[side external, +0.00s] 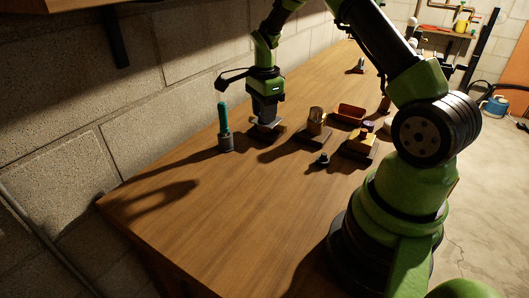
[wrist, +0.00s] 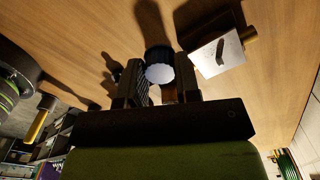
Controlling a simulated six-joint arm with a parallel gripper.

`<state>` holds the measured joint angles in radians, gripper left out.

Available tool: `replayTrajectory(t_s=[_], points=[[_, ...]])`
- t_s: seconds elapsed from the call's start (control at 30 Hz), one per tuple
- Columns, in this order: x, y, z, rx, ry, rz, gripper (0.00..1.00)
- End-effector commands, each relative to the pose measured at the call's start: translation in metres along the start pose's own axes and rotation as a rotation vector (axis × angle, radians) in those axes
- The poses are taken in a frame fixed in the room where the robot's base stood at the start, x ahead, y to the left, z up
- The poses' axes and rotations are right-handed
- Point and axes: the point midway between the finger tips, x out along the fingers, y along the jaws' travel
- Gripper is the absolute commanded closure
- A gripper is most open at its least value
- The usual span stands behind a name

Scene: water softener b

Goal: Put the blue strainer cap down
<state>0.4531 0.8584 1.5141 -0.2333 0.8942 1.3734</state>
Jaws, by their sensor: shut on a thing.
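My gripper (side external: 266,122) points down low over the far-left part of the wooden table in the side view. In the wrist view, my gripper (wrist: 160,88) is shut on the strainer cap (wrist: 160,73), a round cap with a dark ribbed rim and a pale bluish face. The cap sits between the two fingers, its pale face toward the wrist camera. In the side view I cannot make out the cap at the fingers. Whether it touches the table cannot be told.
A teal-handled tool in a grey holder (side external: 226,142) stands just left of my gripper. To the right are a block with a brass cylinder (side external: 316,121), a reddish tray (side external: 351,113), a brass-and-purple fitting (side external: 360,141) and a small black knob (side external: 323,159). The table's front-left is clear.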

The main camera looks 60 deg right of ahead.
Motion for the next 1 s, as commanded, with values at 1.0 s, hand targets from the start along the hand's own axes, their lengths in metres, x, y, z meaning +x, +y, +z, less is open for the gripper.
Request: replayTrajectory(t_s=[1.0], points=[[0.099, 0.002, 0.000, 0.001, 0.000, 0.002, 1.00]])
